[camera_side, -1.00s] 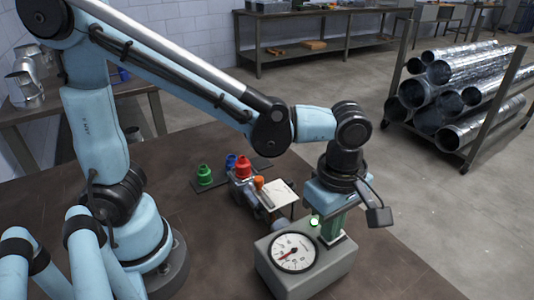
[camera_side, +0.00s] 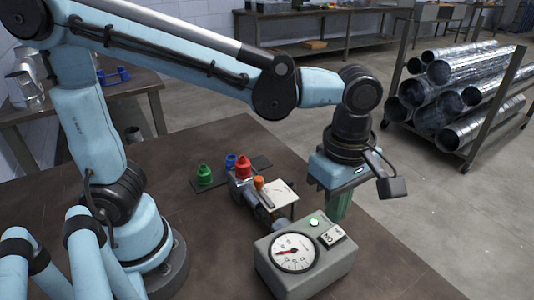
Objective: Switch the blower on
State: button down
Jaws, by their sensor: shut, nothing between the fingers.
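A grey box (camera_side: 335,272) stands near the front of the brown table. It has a round white gauge (camera_side: 293,252) with a red needle pointing left, a pale green lamp (camera_side: 314,222) that looks lit, and a small white-plated switch (camera_side: 332,236) at its back right. I take this box to be the blower's control. The switch's exact position is too small to read. My gripper (camera_side: 339,217) has green fingers pointing down. It is shut and empty, just behind and above the switch, apart from it.
Behind the box are a clamp-like fixture (camera_side: 262,200) with an orange-topped part, a white plate (camera_side: 283,198), and red (camera_side: 243,168), blue (camera_side: 230,161) and green (camera_side: 204,175) bottle-like pieces. A rack of silver ducts (camera_side: 455,95) stands right.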

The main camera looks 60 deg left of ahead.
notch_tip(320, 180, up, 10)
jog(key=s, duration=0.1)
jog(key=shift+s+f, duration=0.2)
jog(key=shift+s, duration=0.15)
jog(key=shift+a, duration=0.1)
jog(key=a+f+m+t, duration=0.3)
jog(key=a+f+m, duration=0.2)
jog(key=a+m, duration=0.3)
jog(key=w+a+f+m+t, duration=0.1)
jog(key=a+f+m+t, duration=0.2)
jog(key=a+m, duration=0.5)
jog(key=shift+a+f+m+t, duration=0.15)
jog(key=shift+f+m+t, duration=0.25)
jog(key=shift+f+m, duration=0.55)
